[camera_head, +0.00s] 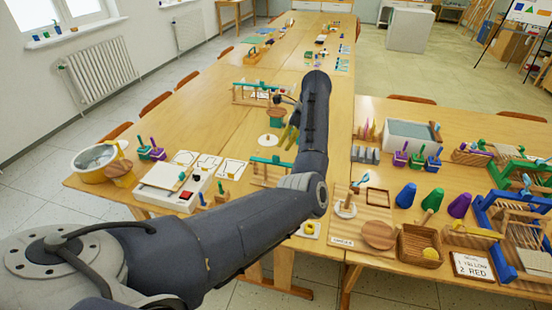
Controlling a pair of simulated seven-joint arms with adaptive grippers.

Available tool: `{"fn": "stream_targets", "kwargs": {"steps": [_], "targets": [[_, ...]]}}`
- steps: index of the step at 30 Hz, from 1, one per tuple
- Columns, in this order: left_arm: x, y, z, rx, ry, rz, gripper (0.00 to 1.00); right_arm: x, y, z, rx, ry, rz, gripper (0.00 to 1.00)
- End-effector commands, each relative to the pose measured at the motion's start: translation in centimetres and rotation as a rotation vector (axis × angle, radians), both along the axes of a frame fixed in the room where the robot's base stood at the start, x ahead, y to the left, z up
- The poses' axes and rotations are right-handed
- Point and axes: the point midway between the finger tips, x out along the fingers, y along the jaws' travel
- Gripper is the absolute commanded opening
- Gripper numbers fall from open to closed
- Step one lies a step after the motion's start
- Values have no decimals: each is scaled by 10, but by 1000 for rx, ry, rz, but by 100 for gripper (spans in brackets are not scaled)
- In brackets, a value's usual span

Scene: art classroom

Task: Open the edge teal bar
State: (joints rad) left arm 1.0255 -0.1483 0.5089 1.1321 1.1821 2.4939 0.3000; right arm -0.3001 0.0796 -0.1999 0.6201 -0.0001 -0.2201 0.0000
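A teal bar (272,161) lies across the top of a small wooden frame near the table's front edge, partly hidden by my arm. A second teal bar (257,86) spans a wider wooden frame farther back on the same table. My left arm rises from the lower left and bends at the elbow beside the nearer frame. My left gripper (284,101) hangs past the far end of the forearm, between the two frames and near a teal block on a stand (277,117). Its fingers are small and mostly hidden. It appears apart from both bars. My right gripper is out of view.
A white box with a red button (168,189), a yellow basin (98,160) and small teal and purple pots stand on the left. Coloured cones (405,195), a wooden basket (420,246) and blue frames (505,225) crowd the right table. Bare wood (195,110) lies left of the far frame.

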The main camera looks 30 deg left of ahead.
Motion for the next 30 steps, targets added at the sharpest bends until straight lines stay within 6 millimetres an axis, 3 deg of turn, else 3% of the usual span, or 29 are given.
{"fn": "stream_targets", "kwargs": {"steps": [6, 15, 21, 30], "targets": [[-6, 16, -38, 2, 4, -1, 33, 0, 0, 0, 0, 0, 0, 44], [-10, 31, -76, 2, 3, -2, 33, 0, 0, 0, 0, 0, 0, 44], [-11, 36, -90, 0, 2, -1, 33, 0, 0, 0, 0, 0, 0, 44], [-12, 37, -94, 0, 0, -1, 33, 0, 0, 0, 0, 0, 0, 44]]}}
